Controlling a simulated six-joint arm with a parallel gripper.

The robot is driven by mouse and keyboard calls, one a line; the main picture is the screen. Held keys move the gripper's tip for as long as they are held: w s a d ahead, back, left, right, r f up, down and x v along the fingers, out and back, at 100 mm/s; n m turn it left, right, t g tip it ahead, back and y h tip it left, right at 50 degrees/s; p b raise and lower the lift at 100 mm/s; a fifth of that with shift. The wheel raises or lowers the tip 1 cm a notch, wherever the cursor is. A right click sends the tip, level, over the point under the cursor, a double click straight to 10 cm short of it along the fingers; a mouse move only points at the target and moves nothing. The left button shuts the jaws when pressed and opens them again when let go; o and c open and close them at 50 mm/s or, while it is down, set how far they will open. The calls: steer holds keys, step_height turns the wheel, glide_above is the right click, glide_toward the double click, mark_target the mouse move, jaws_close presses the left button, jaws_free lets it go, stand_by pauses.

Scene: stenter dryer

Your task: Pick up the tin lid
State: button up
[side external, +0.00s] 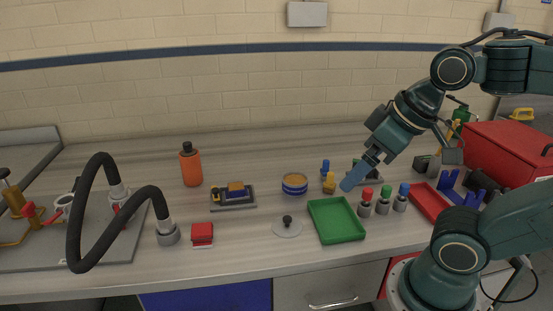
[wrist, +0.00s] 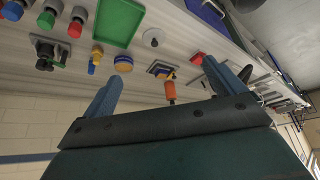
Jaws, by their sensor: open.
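The tin lid appears to be a flat, pale grey disc with a black knob (side external: 287,231), lying on the bench left of the green tray. It also shows in the wrist view (wrist: 151,42), near the top, beyond my fingertips. A round blue and yellow tin (side external: 295,185) stands behind the lid; the wrist view shows it too (wrist: 123,65). My gripper (side external: 348,185) is above the bench, up and to the right of the lid and apart from it. In the wrist view my two blue fingers (wrist: 162,72) are spread wide with nothing between them.
A green tray (side external: 312,213) lies right of the lid. Several knobbed grey pieces (side external: 383,206) and a red tray (side external: 431,200) are farther right. A red block (side external: 202,235), an orange bottle (side external: 191,168) and a black hose (side external: 75,220) are left. Bench around the lid is clear.

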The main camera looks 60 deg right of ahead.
steer(key=w+d+f+m+g, duration=0.2)
steer(key=w+f+m, duration=0.2)
steer(key=w+m, duration=0.4)
steer(key=w+d+f+m+g+y, duration=0.1)
steer(key=w+d+f+m+g, duration=0.1)
steer(key=w+f+m, duration=0.3)
steer(key=shift+w+d+f+m+g, duration=0.2)
steer(key=shift+w+d+m+g, duration=0.35)
steer(key=shift+w+m, duration=2.2)
steer(key=shift+s+a+m, duration=0.2)
steer(key=shift+s+m, duration=0.55)
steer(key=shift+s, duration=0.05)
glide_above(288, 217)
steer(key=shift+s+d+f, duration=0.1)
steer(key=shift+d+f, duration=0.05)
steer(key=shift+f, duration=2)
steer(key=shift+s+d+f, duration=0.1)
steer(key=shift+d+f, duration=0.05)
steer(key=shift+f, duration=1.95)
steer(key=shift+f, duration=0.1)
steer(key=shift+w+a+f, duration=0.1)
steer(key=shift+a+f, duration=0.05)
steer(key=shift+f, duration=1.1)
steer(key=shift+w+a+f, duration=0.1)
steer(key=shift+a+f, duration=0.05)
steer(key=shift+f, duration=1.05)
